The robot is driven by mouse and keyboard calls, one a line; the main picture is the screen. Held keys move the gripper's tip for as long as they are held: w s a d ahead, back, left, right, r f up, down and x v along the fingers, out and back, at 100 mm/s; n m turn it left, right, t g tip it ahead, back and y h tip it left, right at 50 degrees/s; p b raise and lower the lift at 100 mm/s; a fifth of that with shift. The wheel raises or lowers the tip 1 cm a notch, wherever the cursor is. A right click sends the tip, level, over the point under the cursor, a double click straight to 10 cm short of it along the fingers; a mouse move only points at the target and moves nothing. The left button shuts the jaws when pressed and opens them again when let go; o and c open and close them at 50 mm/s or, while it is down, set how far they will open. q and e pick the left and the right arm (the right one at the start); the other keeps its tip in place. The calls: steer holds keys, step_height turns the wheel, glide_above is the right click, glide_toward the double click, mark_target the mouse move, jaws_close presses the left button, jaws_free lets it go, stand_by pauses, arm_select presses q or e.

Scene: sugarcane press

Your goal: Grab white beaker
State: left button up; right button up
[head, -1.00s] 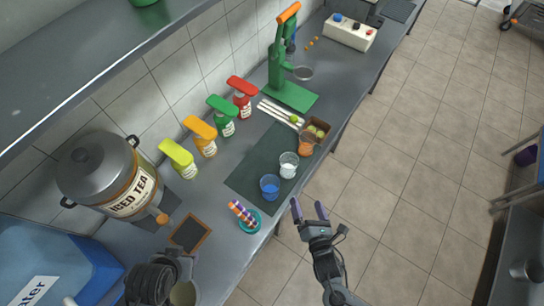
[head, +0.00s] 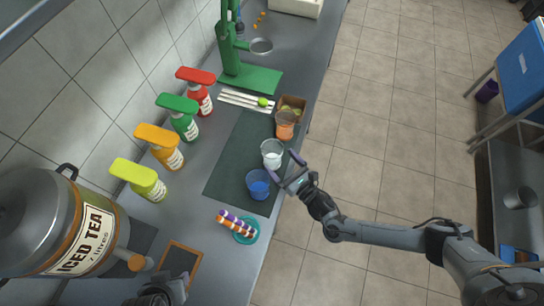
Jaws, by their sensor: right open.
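The white beaker (head: 272,153) stands upright on the dark mat (head: 225,170) on the counter, between the orange beaker (head: 285,126) and the blue beaker (head: 258,185). My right gripper (head: 284,166) is open and empty, at the counter's front edge just right of and below the white beaker. Its fingers point toward the beakers; I cannot tell whether one touches the blue beaker. My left gripper (head: 165,292) shows only in part at the bottom edge, near the framed board, and its jaws are not clear.
A cup of striped straws (head: 240,228) stands below the blue beaker. Colored bottles (head: 160,147) line the wall. A green press (head: 245,75), a small box (head: 291,106) and white sticks (head: 245,100) are farther back. The iced tea dispenser (head: 85,235) is at left.

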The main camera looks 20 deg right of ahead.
mark_target(266, 146)
steer(key=shift+f+b+x, duration=0.15)
steer(key=shift+b+x, duration=0.05)
steer(key=shift+x, duration=1.4)
steer(key=shift+f+b+x, duration=0.15)
steer(key=shift+f+x, duration=0.05)
steer(key=shift+x, duration=1.4)
steer(key=shift+d, duration=0.1)
steer(key=shift+c, duration=0.5)
steer(key=c, duration=0.9)
steer(key=shift+o, duration=0.2)
steer(key=shift+r, duration=0.1)
